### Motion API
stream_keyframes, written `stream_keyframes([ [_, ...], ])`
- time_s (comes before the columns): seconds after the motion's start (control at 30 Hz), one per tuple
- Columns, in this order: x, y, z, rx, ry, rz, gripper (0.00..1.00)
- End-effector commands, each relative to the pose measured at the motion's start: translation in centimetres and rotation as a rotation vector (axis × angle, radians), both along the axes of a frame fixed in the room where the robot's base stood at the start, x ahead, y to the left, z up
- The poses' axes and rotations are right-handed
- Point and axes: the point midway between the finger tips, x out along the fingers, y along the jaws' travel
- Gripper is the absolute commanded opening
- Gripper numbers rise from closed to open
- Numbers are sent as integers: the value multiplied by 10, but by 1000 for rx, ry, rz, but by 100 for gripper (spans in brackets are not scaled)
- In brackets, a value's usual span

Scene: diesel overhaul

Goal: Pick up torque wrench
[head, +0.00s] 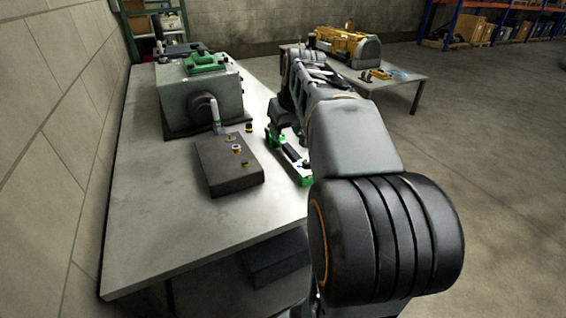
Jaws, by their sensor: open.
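My arm reaches over the right side of the near workbench. My gripper (287,143) is at its end, pointing down close to the bench top, and it is open. Green and dark parts show around and just below it. A long dark piece with a green end (304,180) lies there near the bench's right edge; it may be the torque wrench, but I cannot tell for sure. My arm hides part of this spot. I cannot tell whether the gripper touches it.
On the workbench (150,235) stand a grey engine housing (190,100) with a green part (204,63) on top and a dark box (222,172) with small fittings. A second table (405,80) bears a yellow engine (348,46). The bench's near left is clear.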

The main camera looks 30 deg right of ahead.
Motion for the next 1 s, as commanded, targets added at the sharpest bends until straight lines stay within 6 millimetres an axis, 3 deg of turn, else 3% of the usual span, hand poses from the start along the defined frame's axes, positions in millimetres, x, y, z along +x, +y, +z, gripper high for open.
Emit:
stream_keyframes([
  [0.03, 4, -18, -15, -1, -3, -11, 53],
  [0.1, 7, -34, -17, -3, -8, -15, 53],
  [0.3, 15, -59, -31, -5, -12, -20, 53],
  [0.7, 39, -64, -86, -5, -14, -21, 53],
  [1.0, 44, -65, -98, -5, -15, -21, 53],
])
